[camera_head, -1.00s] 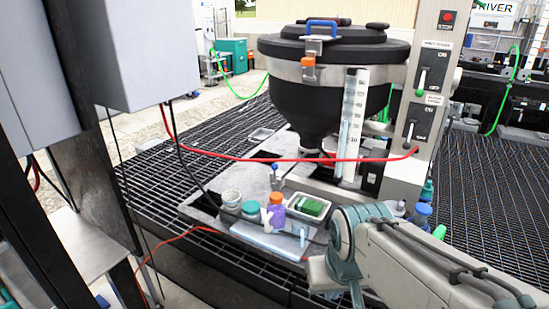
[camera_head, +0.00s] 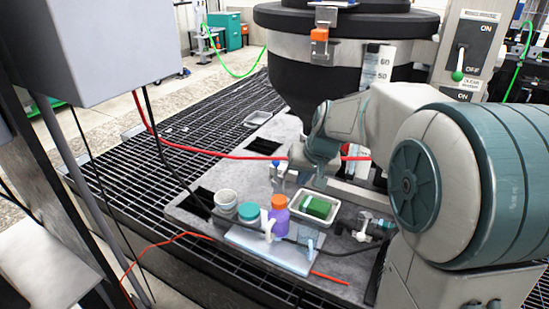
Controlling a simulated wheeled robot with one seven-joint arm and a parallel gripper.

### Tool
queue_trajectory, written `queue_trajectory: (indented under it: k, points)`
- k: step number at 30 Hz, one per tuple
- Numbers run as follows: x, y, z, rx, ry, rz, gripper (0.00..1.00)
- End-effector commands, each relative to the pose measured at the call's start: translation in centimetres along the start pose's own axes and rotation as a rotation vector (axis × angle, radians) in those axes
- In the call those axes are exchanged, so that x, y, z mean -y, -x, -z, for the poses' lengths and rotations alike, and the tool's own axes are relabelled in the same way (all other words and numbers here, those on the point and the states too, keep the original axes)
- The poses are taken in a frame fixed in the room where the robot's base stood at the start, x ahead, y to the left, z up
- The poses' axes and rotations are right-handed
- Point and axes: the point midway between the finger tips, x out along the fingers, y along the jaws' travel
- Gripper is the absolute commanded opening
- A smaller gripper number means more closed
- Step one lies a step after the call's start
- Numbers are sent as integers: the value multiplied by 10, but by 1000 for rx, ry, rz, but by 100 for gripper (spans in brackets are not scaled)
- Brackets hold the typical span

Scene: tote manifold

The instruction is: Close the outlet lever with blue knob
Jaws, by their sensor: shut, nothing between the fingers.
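A small lever with a blue knob (camera_head: 276,165) stands about upright on the grey work surface, behind the bottles and below the dark round vessel (camera_head: 330,85). My arm reaches in from the right, and my gripper (camera_head: 296,157) is just right of the blue knob. A small gap seems to lie between them, but I cannot tell whether they touch. My gripper is shut and empty; its fingertips are small and partly lost against the wrist. The vessel's outlet is largely hidden behind my arm.
A white cup (camera_head: 226,199), a teal-lidded jar (camera_head: 250,210), a purple bottle (camera_head: 279,215) with an orange cap and a white tray (camera_head: 314,209) with a green block stand in front. A red hose (camera_head: 215,153) crosses behind. A switch panel (camera_head: 468,50) stands at right.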

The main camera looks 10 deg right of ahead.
Motion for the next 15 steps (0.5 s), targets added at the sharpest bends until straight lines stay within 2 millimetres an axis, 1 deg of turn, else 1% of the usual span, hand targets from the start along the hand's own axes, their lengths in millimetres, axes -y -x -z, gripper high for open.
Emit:
queue_trajectory:
  k: [1, 3, 6, 9, 12, 15]
  points:
    - [-6, -21, 20, -11, -23, 20, 0]
    - [-12, -42, 48, -36, -51, 49, 0]
    - [-22, -71, 83, -71, -93, 88, 0]
    - [-34, -96, 111, -104, -130, 120, 0]
    - [-44, -114, 130, -129, -160, 144, 0]
    - [-52, -124, 142, -146, -180, 157, 0]
